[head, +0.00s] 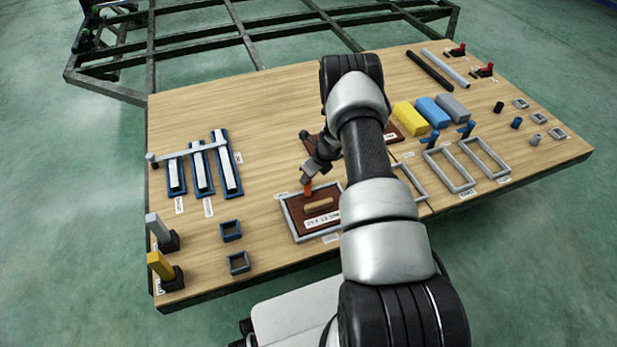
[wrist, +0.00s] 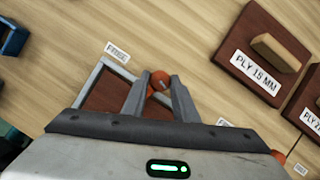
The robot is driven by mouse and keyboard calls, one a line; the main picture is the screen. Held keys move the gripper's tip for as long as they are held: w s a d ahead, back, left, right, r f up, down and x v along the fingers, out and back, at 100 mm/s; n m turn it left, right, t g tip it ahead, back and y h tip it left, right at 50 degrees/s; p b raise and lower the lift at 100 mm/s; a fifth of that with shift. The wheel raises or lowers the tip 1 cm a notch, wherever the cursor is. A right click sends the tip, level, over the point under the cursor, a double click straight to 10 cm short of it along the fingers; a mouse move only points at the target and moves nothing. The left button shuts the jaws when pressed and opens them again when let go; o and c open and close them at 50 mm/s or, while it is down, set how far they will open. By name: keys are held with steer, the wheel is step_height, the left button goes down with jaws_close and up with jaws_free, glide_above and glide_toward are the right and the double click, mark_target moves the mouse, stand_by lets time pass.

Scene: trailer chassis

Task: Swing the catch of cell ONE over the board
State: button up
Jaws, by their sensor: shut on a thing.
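In the head view a brown board (head: 300,222) with a tan handle and a white label lies inside a grey frame (head: 288,222) at the table's front middle. An orange catch (head: 308,188) stands at the frame's far edge. My gripper (head: 310,179) reaches down to it from above. In the wrist view the fingers of my gripper (wrist: 160,92) are closed around the round orange top of the catch (wrist: 160,79). Brown board (wrist: 105,92) shows inside the grey frame (wrist: 92,80) to the left. The catch's lower part and its exact angle to the board are hidden.
In the head view empty grey frames (head: 484,158) and coloured blocks (head: 432,112) lie to the right. Blue-edged strips (head: 202,168) lie left. My arm hides the table's middle.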

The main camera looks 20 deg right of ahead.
steer(key=shift+d+n+g+y+b, duration=0.1)
steer(key=shift+n+g+y+b, duration=0.35)
steer(key=shift+n+b, duration=1.05)
steer(key=shift+w+n+y+p, duration=0.1)
steer(key=shift+n+y+p, duration=0.2)
steer(key=shift+n, duration=0.2)
steer(key=o, duration=1)
steer(key=p+v, duration=0.4)
steer(key=v, duration=1.3)
steer(key=shift+r+p, duration=0.25)
steer(key=shift+p, duration=0.1)
